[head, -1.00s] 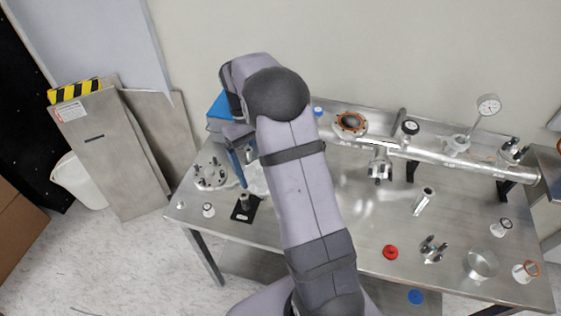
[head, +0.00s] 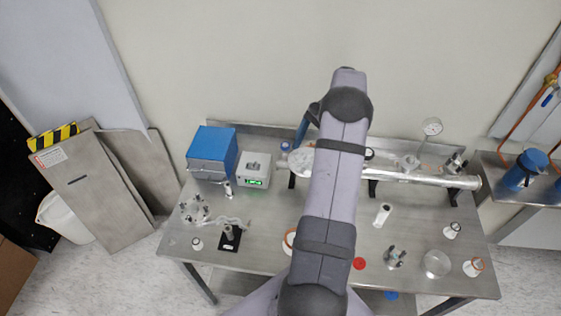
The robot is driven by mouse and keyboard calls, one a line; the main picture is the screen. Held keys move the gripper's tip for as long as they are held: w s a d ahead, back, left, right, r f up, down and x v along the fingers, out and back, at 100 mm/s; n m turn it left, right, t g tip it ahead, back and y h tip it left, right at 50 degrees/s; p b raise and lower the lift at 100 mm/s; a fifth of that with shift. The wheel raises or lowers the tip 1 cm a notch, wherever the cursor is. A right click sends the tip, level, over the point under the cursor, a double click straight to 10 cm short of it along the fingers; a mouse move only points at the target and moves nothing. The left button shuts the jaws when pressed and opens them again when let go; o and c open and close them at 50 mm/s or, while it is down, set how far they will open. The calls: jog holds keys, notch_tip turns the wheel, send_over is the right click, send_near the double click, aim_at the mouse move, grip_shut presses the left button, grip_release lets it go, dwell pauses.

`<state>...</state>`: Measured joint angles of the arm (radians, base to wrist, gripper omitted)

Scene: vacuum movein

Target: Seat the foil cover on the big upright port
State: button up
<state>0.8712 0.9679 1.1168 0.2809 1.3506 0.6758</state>
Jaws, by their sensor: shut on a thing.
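The foil cover (head: 301,164) shows as a pale silvery patch at the left end of the long metal pipe, partly behind my arm. My gripper (head: 299,146) is just above it, with its blue finger pointing down, shut on the cover's edge. The fingertips are small and partly hidden. The big upright port is hidden under the foil and behind my arm. I cannot tell whether the foil touches the port's rim or hovers over it.
A blue box (head: 212,150) and a controller with a green display (head: 254,171) stand left.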

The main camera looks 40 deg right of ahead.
jog(key=w+d+r+m+t+h, duration=0.2)
jog(key=d+m, duration=0.5)
jog(key=m, duration=0.6)
jog(key=shift+w+d+t+h+p, duration=0.35)
jog(key=shift+w+t+h, duration=0.25)
jog(key=shift+w+t, duration=0.35)
jog(key=shift+f, duration=0.15)
jog(key=shift+f+b, duration=0.65)
jog(key=shift+f, duration=2.4)
jog(key=shift+f, duration=0.55)
jog(key=o, duration=0.9)
